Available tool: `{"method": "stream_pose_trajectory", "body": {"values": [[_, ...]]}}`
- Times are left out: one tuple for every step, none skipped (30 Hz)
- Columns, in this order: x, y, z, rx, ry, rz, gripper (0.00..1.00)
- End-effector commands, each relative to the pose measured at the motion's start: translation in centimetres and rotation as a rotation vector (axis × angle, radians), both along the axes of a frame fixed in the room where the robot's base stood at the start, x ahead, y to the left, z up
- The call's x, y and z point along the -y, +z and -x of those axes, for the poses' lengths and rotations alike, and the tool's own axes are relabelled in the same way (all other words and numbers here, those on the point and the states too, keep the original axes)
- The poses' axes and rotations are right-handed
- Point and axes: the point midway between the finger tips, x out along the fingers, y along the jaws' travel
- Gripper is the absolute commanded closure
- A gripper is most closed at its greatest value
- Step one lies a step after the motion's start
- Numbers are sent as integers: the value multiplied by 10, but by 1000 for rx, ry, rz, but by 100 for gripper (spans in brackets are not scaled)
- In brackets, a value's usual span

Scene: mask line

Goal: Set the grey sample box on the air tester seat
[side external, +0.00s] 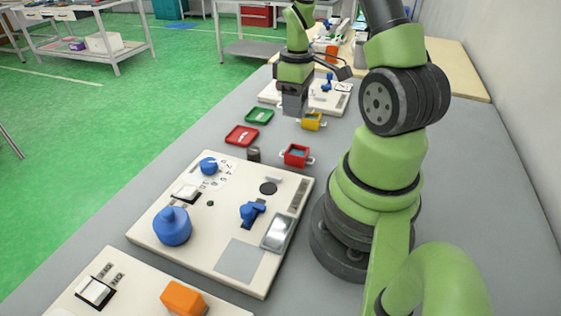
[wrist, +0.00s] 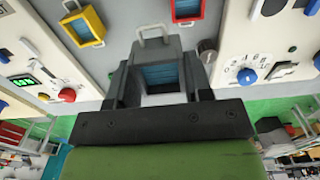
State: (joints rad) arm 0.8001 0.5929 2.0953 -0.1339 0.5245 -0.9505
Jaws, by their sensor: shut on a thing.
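The grey sample box (wrist: 158,57), with blue inside and a pale handle, is between the two fingers of my gripper (wrist: 164,80) in the wrist view. My gripper is shut on it. In the side view my gripper (side external: 295,104) is low over the far part of the bench, beside the yellow box (side external: 312,121); the grey box is hard to tell from the fingers there. I cannot tell for sure which spot is the air tester seat. A cream panel (side external: 150,217) with a blue dial, a black disc and a grey square stands nearer the camera.
A red box (side external: 296,156) and a dark cylinder (side external: 253,154) stand between the panels. A green tray (side external: 259,116) and a red tray (side external: 242,135) lie to the left. A far panel (side external: 335,101) lies behind my gripper. An orange block (side external: 184,298) is at the front.

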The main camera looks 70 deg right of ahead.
Motion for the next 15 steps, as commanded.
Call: {"method": "stream_pose_trajectory", "body": {"values": [[-21, 3, -8, -1, 14, -1, 77], [-33, 4, -11, -1, 15, 0, 77], [-49, 6, -14, -1, 14, -1, 77], [-61, 7, -16, 0, 13, 0, 77], [-72, 8, -17, 0, 12, 0, 77], [-87, 10, -17, 1, 10, 0, 77], [-98, 11, -16, 0, 9, 0, 77], [-107, 12, -15, 1, 6, 0, 77], [-119, 13, -14, 1, 5, 0, 77], [-127, 14, -12, 1, 3, 0, 77], [-134, 14, -10, 1, 1, 0, 77], [-142, 15, -8, 2, -1, 0, 77], [-147, 16, -6, 1, -4, 0, 77], [-152, 16, -4, 2, -6, 0, 77], [-156, 16, -2, 2, -9, 0, 77]]}}
